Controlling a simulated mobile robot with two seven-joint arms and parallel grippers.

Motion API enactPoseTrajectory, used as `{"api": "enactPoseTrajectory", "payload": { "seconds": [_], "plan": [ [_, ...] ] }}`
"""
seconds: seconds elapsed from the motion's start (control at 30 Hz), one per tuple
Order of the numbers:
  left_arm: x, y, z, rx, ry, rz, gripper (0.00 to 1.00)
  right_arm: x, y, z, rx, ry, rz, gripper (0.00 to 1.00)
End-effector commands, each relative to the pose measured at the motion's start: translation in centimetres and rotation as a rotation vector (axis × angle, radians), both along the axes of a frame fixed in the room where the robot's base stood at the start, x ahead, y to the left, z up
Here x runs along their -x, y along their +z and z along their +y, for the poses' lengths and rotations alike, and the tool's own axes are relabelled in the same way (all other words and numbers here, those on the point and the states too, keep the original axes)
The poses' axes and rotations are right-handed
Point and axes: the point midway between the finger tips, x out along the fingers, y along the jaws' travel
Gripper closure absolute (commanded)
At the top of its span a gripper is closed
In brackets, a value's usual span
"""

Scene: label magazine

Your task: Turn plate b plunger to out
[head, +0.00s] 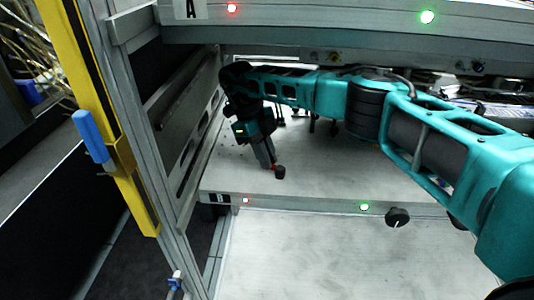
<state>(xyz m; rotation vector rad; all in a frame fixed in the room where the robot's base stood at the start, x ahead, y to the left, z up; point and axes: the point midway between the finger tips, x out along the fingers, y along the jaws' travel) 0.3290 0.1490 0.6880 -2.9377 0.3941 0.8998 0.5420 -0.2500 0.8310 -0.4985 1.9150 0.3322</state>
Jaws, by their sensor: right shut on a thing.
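Plate b (330,185) is the pale shelf plate in the middle, with a small label (220,199) on its front edge. My right gripper (272,163) reaches in over it from the right and points down. It is shut on a small black knob with a red part (280,173), which looks like the plunger. The knob is near the left part of the plate, behind its front edge. The fingers hide part of it, and I cannot tell which way it is turned. My left gripper is not in view.
Plate A (300,28) is close above my right arm. Plate b's edge carries a red light (246,200), a green light (364,207) and a black knob (397,217). A yellow post (100,110) with a blue handle (90,136) stands left. A lower plate (330,260) is clear.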

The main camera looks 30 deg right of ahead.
Motion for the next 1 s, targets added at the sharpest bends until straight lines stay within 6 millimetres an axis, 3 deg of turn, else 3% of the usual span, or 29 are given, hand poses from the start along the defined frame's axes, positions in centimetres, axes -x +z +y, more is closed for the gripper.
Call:
{"api": "enactPoseTrajectory", "payload": {
  "seconds": [0.33, 0.37, 0.63, 1.0],
  "plan": [
    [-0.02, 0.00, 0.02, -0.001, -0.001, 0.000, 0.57, -0.02, -0.01, 0.01, -0.001, 0.006, -0.002, 1.00],
    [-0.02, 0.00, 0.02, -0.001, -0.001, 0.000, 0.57, -0.02, -0.01, 0.01, -0.001, 0.006, -0.002, 0.86],
    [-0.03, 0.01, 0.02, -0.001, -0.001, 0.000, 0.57, 0.00, -0.02, 0.02, -0.001, 0.004, -0.001, 0.62],
    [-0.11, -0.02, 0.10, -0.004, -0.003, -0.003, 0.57, 0.00, -0.04, 0.00, 0.000, -0.001, 0.000, 0.62]
  ]
}}
